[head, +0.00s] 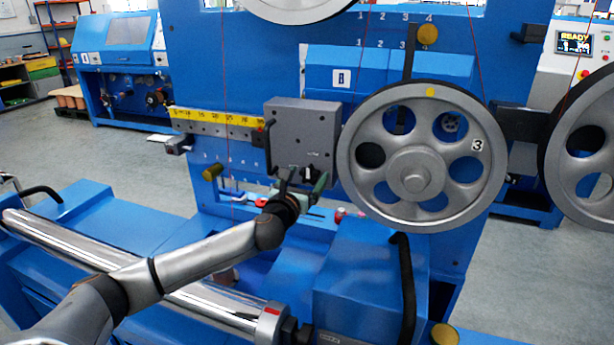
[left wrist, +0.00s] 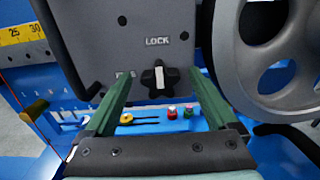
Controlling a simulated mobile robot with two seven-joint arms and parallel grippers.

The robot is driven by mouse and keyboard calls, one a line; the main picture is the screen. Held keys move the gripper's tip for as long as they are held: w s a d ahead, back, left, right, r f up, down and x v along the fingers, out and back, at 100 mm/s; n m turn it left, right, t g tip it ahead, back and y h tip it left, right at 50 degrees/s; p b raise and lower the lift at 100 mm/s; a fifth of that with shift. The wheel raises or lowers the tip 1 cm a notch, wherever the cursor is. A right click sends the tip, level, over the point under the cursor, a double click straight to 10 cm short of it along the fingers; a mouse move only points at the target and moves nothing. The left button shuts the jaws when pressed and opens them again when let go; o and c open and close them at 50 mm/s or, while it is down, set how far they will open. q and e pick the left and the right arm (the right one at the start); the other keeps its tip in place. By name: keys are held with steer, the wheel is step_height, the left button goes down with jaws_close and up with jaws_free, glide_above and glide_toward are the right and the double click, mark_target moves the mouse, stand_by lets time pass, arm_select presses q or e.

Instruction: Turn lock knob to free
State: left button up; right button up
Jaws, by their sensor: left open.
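The lock knob (left wrist: 159,78) is a black star-shaped knob on the lower part of a grey box (left wrist: 150,20). Its white bar stands upright, in line with the word LOCK above it. In the head view the knob (head: 311,173) sits low on the grey box (head: 303,125). My left gripper (head: 303,181) is in front of the box's lower edge. In the left wrist view its green fingers (left wrist: 156,76) are spread wide on either side of the knob, with no visible contact. My right gripper is not in view.
A large grey pulley wheel (head: 415,178) marked 3 is close right of the box. A yellow scale (head: 215,117) runs to its left. Below the knob, a blue ledge (left wrist: 160,127) carries small red and green items and a yellow-and-black tool.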

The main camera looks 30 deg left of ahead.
arm_select(q)
steer(key=shift+w, duration=0.15)
steer(key=c, duration=1.4)
